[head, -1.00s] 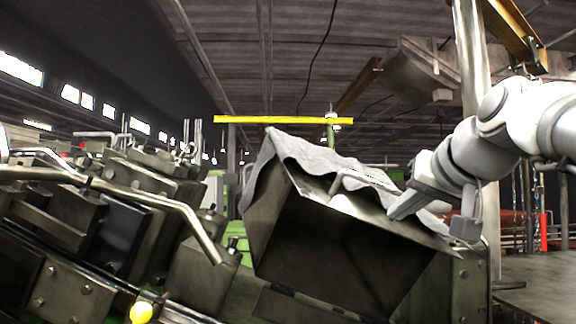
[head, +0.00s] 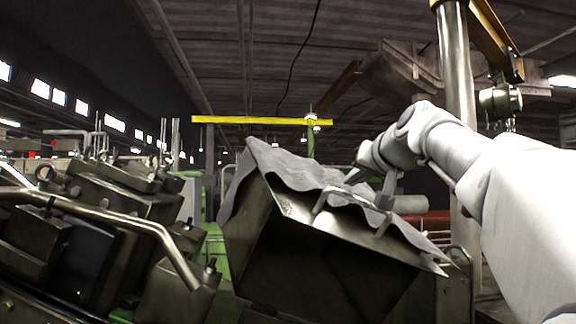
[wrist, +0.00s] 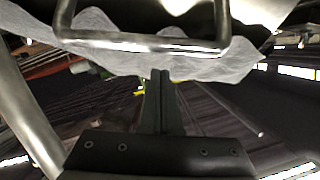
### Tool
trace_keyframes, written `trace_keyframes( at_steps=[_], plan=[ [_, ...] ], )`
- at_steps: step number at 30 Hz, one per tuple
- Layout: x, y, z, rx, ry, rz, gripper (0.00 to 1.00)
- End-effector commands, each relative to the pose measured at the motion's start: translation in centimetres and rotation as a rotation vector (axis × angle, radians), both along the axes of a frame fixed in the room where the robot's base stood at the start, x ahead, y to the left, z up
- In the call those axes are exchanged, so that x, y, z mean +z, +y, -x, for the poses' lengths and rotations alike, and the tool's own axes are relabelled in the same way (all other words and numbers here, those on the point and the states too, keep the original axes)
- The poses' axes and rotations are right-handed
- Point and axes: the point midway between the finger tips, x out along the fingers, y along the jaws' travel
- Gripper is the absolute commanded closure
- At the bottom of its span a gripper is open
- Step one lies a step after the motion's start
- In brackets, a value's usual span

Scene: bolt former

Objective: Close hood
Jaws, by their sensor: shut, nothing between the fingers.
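The hood (head: 300,250) is a raised metal box-like cover in the middle of the head view, with its dark open side facing me. A wrinkled grey sheet (head: 262,168) lies over its top. A bent bar handle (head: 328,194) stands on its upper edge. The handle also shows in the wrist view (wrist: 140,42), crossing ahead of the fingertips with the grey sheet behind it. My gripper (head: 354,177) is above the hood's top, close to the handle. In the wrist view its fingers (wrist: 161,76) are together and empty, apart from the bar in the picture. Whether they touch the hood is unclear.
Machine blocks and a bent metal rail (head: 130,222) fill the left side. A yellow beam (head: 255,121) runs behind the hood. A steel post (head: 457,90) stands behind my arm at right. Open air lies above the hood.

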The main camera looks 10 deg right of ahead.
Motion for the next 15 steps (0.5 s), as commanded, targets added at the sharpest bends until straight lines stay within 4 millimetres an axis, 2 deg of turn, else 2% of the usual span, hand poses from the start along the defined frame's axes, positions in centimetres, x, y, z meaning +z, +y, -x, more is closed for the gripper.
trace_keyframes(
  at_steps=[6,15],
  plan=[
    [-1.2,0.6,2.2,0.003,-0.002,-0.001,1.00],
    [-2.1,0.9,3.4,0.002,0.000,0.000,1.00]
  ],
)
